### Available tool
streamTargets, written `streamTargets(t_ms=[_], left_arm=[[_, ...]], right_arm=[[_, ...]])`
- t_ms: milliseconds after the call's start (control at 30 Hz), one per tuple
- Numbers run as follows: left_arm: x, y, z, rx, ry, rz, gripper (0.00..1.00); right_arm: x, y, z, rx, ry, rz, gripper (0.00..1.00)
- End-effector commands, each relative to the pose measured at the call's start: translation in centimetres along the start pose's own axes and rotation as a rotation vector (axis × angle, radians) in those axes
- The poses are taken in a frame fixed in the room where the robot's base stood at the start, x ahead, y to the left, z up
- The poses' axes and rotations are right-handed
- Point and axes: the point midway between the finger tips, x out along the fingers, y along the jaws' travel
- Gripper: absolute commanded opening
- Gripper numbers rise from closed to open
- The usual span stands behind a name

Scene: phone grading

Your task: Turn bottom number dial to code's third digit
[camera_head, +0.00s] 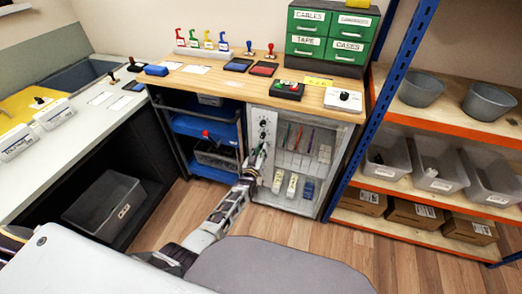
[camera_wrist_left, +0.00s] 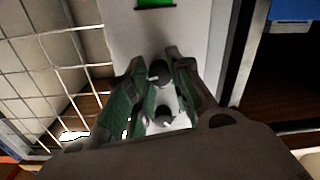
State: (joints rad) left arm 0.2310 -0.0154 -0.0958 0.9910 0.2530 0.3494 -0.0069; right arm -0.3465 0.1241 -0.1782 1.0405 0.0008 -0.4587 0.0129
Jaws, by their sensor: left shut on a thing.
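The narrow pale dial panel (camera_head: 263,115) is on the left side of the caged cabinet, with dark round dials in a column. An upper dial (camera_head: 264,123) and the one under it (camera_head: 262,135) show above my gripper. My left gripper (camera_head: 257,158) reaches the lower part of the panel and hides the bottom dial there. In the left wrist view its green-padded fingers (camera_wrist_left: 155,70) are closed around the black bottom dial (camera_wrist_left: 160,72). Another black dial (camera_wrist_left: 163,116) shows between the fingers, nearer the palm in the picture. My right gripper is not in view.
The wire-fronted cabinet (camera_head: 300,108) holds several small items. Blue tubs (camera_head: 205,125) stand to its left under the wooden counter (camera_head: 205,85). A yellow label (camera_head: 318,82) on the counter is too small to read. A blue-framed shelf rack (camera_head: 390,95) stands to the right.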

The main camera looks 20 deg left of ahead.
Motion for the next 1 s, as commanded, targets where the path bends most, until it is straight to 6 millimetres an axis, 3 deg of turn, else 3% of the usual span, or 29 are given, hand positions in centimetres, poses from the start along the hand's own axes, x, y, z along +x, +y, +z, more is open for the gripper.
streamTargets(t_ms=[567,600,733,1000], left_arm=[[-0.09,0.07,0.25,0.048,-0.003,0.001,0.0],[-0.1,0.06,0.25,0.048,-0.003,0.001,0.26],[-0.07,0.04,0.19,0.047,-0.002,0.001,0.42],[-0.03,0.0,0.08,0.046,0.0,0.0,0.45]], right_arm=[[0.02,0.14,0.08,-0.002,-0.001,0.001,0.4],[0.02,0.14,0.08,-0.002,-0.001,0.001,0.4],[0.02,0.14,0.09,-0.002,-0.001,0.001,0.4],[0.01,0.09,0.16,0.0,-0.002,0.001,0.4]])
